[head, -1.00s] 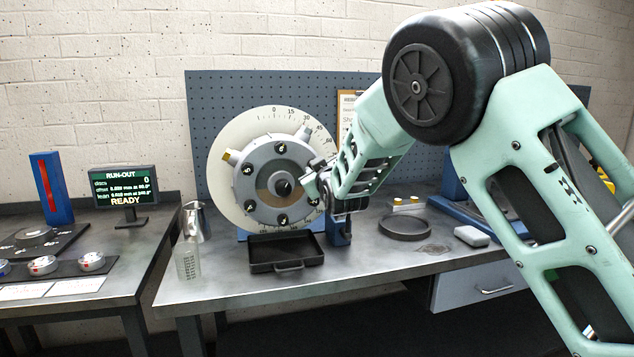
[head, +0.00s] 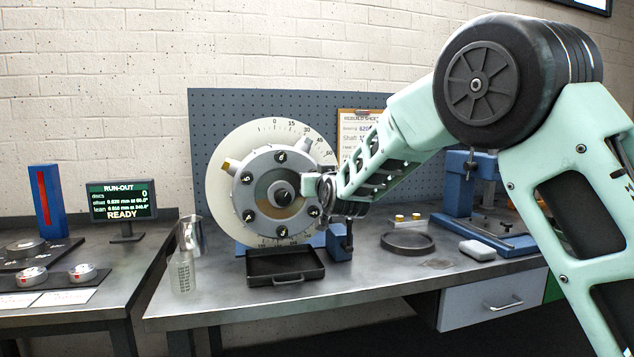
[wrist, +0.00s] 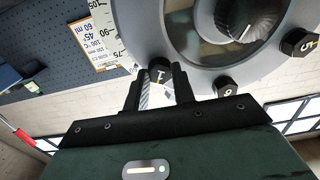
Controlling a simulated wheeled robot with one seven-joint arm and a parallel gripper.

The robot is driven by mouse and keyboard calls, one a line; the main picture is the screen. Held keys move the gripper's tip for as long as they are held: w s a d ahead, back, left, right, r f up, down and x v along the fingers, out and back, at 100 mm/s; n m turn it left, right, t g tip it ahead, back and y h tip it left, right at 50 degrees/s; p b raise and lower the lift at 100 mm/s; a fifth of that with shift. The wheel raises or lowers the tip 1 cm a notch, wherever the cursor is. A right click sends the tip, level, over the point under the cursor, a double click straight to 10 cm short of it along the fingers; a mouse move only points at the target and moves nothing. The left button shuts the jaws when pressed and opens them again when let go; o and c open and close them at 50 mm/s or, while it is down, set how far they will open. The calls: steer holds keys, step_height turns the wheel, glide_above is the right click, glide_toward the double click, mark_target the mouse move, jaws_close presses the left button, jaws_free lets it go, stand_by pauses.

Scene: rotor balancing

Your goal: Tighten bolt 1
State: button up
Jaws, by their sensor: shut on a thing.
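The grey rotor hub (head: 262,172) stands upright on the bench, in front of a pale graduated disc (head: 222,190), with several black numbered bolts around its face. In the head view my gripper hides this bolt. Neighbouring bolts (wrist: 226,88) show to the right in the wrist view.
A black tray (head: 285,280) lies below the rotor. A black ring (head: 407,242) and a blue press (head: 485,205) are to the right. The run-out screen (head: 122,200) reads READY.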

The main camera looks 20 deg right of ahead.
stand_by(0.3)
steer(key=o, duration=1)
steer(key=shift+s, duration=0.1)
steer(key=s+b, duration=0.1)
steer(key=s, duration=1.6)
steer(key=shift+s, duration=0.1)
